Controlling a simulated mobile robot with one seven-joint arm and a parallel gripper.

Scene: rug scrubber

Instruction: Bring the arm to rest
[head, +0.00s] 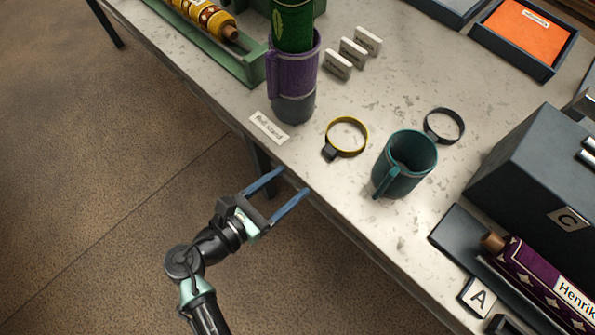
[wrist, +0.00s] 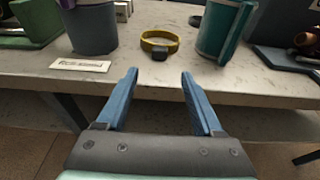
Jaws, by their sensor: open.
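My gripper (head: 291,182) is open and empty, just off the front edge of the table (head: 395,245) in the head view. Its two blue fingers point toward the table edge. In the wrist view my gripper (wrist: 160,78) shows both fingers apart with nothing between them. A yellow ring with a dark clasp (head: 346,137) lies on the table ahead of the fingers; it also shows in the wrist view (wrist: 160,42). A teal mug (head: 404,164) stands right of the ring. My arm reaches up from the bottom of the head view.
A purple holder (head: 291,75) with a green roll stands behind a label card (head: 269,128). A dark ring (head: 444,125) lies behind the mug. A dark box marked C (head: 540,165) and a purple roll (head: 535,280) are at right. Floor left of my arm is clear.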

